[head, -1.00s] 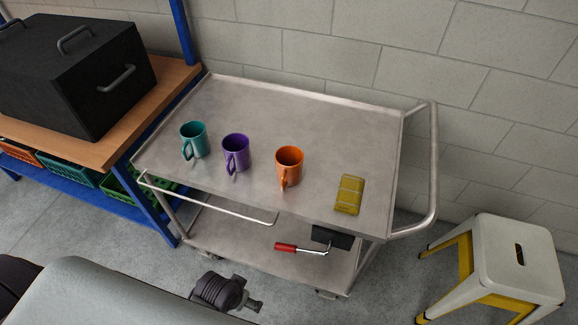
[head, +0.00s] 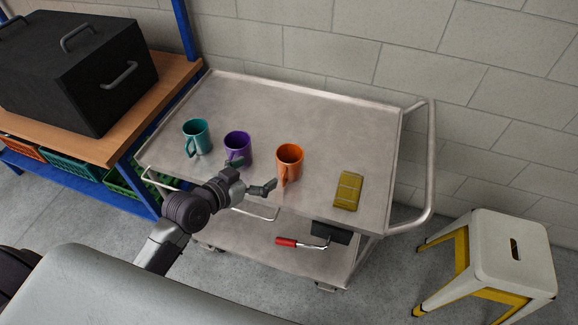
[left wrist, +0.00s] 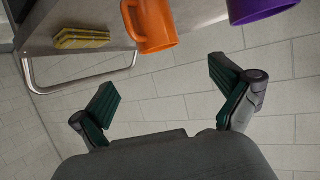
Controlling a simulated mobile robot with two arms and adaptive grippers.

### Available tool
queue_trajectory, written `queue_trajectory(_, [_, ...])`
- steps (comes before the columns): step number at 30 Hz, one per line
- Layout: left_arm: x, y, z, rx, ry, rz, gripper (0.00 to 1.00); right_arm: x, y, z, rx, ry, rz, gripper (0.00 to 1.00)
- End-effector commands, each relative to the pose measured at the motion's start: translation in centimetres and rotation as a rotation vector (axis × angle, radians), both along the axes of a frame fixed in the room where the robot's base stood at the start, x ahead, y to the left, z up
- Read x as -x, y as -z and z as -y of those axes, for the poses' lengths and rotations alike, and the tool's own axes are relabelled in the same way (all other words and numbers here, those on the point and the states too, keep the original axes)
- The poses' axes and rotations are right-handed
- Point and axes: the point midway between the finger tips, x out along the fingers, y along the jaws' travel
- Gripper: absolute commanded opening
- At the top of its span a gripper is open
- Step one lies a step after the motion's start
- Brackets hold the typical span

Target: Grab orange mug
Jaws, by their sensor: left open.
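The orange mug (head: 289,156) stands upright on the top of the metal cart (head: 330,110), right of a purple mug (head: 238,144) and a teal mug (head: 197,134). Its handle faces the front edge. My left gripper (head: 254,174) is open and empty at the cart's front edge, in front of the purple and orange mugs. In the left wrist view the orange mug (left wrist: 151,24) is at the top, beyond the spread fingertips (left wrist: 163,85) and apart from them. The purple mug (left wrist: 258,8) is partly cut off at the top right. My right gripper is not seen.
A yellow-green sponge-like block (head: 348,190) lies on the cart, right of the orange mug. A red-handled tool (head: 287,242) is on the lower shelf. A black box (head: 77,72) sits on the bench at left; a white stool (head: 512,250) stands at right.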

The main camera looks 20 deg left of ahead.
Motion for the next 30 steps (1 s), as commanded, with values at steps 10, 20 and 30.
queue_trajectory(10, [-5.4,2.2,2.1,0.005,-0.002,0.001,1.0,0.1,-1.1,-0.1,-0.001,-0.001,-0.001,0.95])
queue_trajectory(20, [-7.7,3.4,3.1,0.002,0.0,0.0,1.0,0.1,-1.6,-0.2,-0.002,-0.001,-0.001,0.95])
queue_trajectory(30, [-11.1,5.5,4.6,0.003,-0.001,0.0,1.0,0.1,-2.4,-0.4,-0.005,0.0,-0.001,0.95])
